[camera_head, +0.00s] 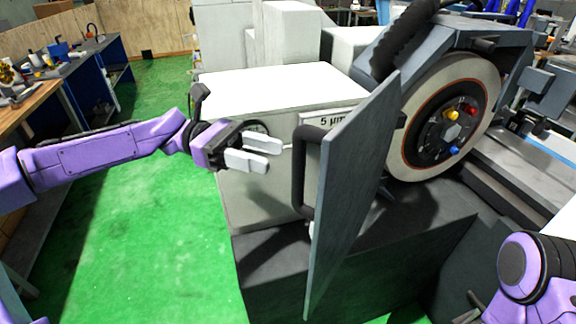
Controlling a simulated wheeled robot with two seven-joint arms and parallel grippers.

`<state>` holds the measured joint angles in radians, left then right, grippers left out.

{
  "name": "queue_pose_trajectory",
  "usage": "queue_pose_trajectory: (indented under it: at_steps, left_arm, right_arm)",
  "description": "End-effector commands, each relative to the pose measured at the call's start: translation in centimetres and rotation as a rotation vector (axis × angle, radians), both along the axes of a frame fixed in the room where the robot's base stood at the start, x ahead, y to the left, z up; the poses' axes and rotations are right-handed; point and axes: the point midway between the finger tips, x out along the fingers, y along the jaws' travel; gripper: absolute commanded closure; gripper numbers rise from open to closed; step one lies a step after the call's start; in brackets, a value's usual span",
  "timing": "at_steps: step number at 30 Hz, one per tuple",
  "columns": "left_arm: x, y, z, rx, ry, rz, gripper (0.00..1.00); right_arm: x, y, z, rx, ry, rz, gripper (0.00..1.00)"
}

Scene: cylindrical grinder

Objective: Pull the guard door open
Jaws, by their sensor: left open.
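The guard door (348,185) is a flat grey panel, seen at a slant in the middle of the head view. Its dark handle (299,180) is a tall loop on the panel's left side. The grinding wheel (408,125) shows behind and to the right of the panel. My left gripper (272,153) is open and empty, its fingers pointing right toward the handle. It appears just left of the handle's upper part; whether it touches cannot be told. My right arm shows at the lower right, but its gripper cannot be made out.
The white machine housing (270,85) stands behind my left gripper. A dark machine base (275,265) lies below the panel. Workbenches (70,75) with tools line the left side. The green floor (160,240) is clear between the benches and the machine.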

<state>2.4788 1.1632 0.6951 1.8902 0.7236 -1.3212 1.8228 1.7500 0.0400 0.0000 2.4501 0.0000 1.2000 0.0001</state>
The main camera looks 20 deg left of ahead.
Motion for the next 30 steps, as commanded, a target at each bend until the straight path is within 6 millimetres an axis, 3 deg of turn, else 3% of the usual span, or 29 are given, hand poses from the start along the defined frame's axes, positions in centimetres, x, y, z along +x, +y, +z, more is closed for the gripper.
queue_pose_trajectory:
  at_steps: [3,7,23,26,29,30]
  left_arm:
    - [0.4,2.5,-0.3,-0.001,-0.002,0.003,0.54]
    - [0.6,4.0,-0.1,-0.001,0.000,0.001,0.54]
    - [0.7,4.4,-0.1,0.001,0.003,0.000,0.54]
    - [1.3,3.0,-2.4,0.028,0.025,0.021,0.54]
    - [2.6,-0.1,-8.5,0.113,0.068,0.082,0.54]
    - [3.1,-1.4,-11.8,0.164,0.081,0.114,0.54]
  right_arm:
    - [0.0,0.0,-1.1,0.000,0.000,0.000,1.00]
    - [0.0,0.0,-1.4,0.000,0.000,0.000,1.00]
    - [0.0,0.0,-1.4,0.000,0.000,0.000,1.00]
    - [0.0,0.0,-1.9,0.000,0.000,0.000,1.00]
    - [0.0,0.0,-3.0,0.000,0.000,0.000,1.00]
    - [0.0,0.0,-3.5,0.000,0.000,0.000,1.00]
